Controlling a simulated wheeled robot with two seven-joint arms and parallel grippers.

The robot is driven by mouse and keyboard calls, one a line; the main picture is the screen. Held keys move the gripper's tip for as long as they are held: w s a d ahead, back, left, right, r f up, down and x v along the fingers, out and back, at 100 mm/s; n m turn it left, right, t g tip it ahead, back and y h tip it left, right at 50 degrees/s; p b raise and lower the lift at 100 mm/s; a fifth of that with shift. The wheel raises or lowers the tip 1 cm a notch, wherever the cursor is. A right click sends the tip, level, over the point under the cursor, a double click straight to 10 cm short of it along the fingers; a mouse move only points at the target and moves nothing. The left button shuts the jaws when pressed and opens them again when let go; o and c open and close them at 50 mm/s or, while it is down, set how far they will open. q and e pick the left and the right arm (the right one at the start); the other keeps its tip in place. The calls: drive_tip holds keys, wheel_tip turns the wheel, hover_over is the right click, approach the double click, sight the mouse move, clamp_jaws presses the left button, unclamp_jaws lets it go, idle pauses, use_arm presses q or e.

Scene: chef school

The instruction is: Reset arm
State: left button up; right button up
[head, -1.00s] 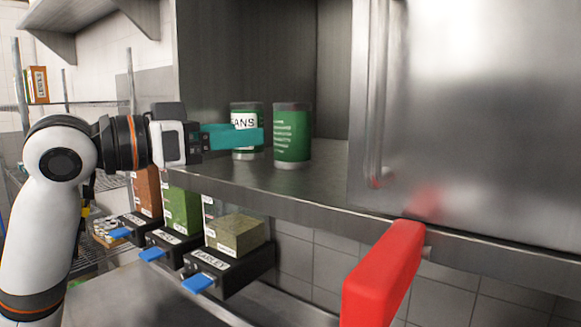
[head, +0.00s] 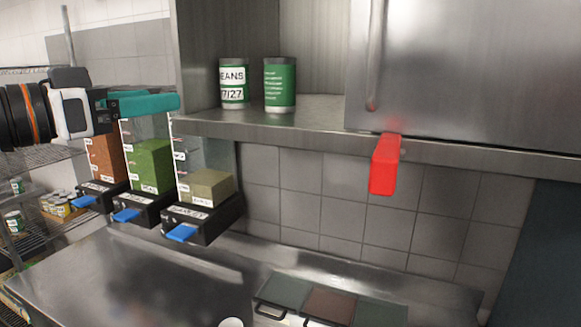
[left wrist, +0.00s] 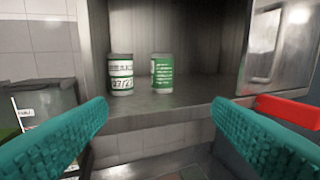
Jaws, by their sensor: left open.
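My left gripper (head: 145,104) is at the left of the head view, in front of the spice dispensers and left of the cabinet shelf. In the left wrist view its two teal fingers (left wrist: 160,118) are spread wide with nothing between them. Two green cans stand upright on the open shelf: one labelled beans (head: 234,84) and one with white text (head: 280,86). They also show beyond the fingers in the left wrist view, the beans can (left wrist: 121,75) and the other can (left wrist: 162,74). The gripper is apart from both. My right gripper does not show.
A red part (head: 385,165) juts out below the steel cabinet door (head: 460,75). A wire rack stands at the far left. Several flat boards (head: 330,304) lie on the counter below.

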use_arm(q)
drive_tip(key=w+d+f+n+y, duration=0.1)
drive_tip(key=w+f, duration=0.1)
drive_tip(key=f, duration=0.4)
drive_tip(key=w+d+f+y, duration=0.1)
drive_tip(key=w+f, duration=0.2)
drive_tip(key=f, duration=0.3)
drive_tip(key=s+f+n+g+y, duration=0.1)
drive_tip(key=s+f+g+y, duration=0.1)
drive_tip(key=f, duration=1)
drive_tip(key=s+f+n+g+y, duration=0.1)
drive_tip(key=f+y, duration=0.1)
drive_tip(key=f, duration=1.1)
drive_tip(key=s+a+f+n+g+y, duration=0.3)
drive_tip(key=s+f+g+y, duration=0.3)
drive_tip(key=s+f, duration=1.75)
drive_tip(key=s+f+g+b, duration=0.1)
drive_tip(key=s+f+b, duration=0.15)
drive_tip(key=f, duration=1.25)
drive_tip(key=s+f+g+b, duration=0.1)
drive_tip(key=f+b, duration=0.2)
drive_tip(key=f, duration=1.2)
drive_tip(key=s+a+f+g+b, duration=0.1)
drive_tip(key=s+a+f+b, duration=0.2)
drive_tip(key=s+f, duration=1.3)
wheel_tip(320, 180, down, 4)
drive_tip(key=shift+s+f, duration=0.1)
drive_tip(key=shift+s, duration=0.1)
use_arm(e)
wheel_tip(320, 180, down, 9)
